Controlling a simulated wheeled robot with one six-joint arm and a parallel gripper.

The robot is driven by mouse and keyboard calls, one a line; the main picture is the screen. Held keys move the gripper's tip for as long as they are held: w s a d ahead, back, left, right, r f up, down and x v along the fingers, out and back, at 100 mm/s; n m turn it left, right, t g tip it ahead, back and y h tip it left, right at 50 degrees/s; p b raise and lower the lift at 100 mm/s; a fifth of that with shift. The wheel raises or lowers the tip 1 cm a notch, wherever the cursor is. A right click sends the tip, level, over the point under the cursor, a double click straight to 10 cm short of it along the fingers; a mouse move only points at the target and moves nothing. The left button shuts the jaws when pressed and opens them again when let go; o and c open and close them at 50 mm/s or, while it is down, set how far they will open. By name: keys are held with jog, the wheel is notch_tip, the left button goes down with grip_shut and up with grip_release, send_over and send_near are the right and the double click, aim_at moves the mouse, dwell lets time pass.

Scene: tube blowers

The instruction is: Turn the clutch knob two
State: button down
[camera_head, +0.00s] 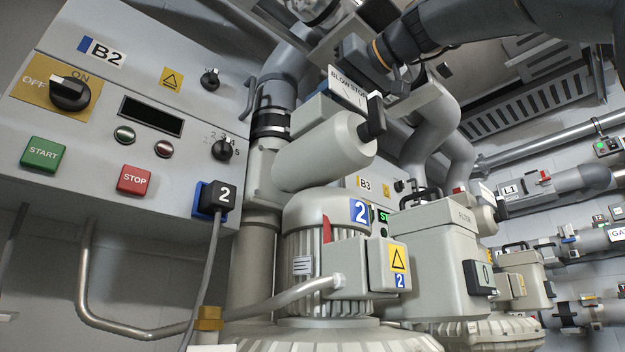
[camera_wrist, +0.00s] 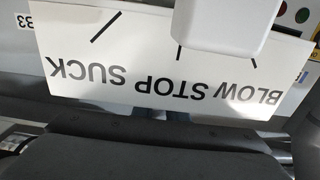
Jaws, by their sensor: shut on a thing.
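The clutch knob of machine two, as far as I can tell, is the black handle (camera_head: 375,115) at the end of a pale cylinder above the motor marked 2 (camera_head: 330,225). Its white label plate (camera_head: 347,90) reads BLOW and STOP. In the wrist view the same plate (camera_wrist: 150,75) is upside down and reads BLOW STOP SUCK, with three tick marks. A pale block (camera_wrist: 222,25) covers part of it. My gripper (camera_head: 378,78) reaches down from the upper right beside the plate and is shut. Its contact with the knob is hidden.
The B2 panel (camera_head: 140,110) stands at the left with rotary knobs and START and STOP buttons. Thick grey ducts (camera_head: 430,130) run close behind my gripper. A filter box (camera_head: 432,240) stands at the lower right. Pipes line the right wall.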

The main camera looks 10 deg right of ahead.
jog(key=c, duration=1.8)
grip_release()
jog(key=shift+w+f, duration=0.1)
jog(key=shift+f, duration=0.05)
jog(key=shift+o, duration=0.2)
jog(key=shift+b+v, duration=0.7)
jog(key=shift+v, duration=3.2)
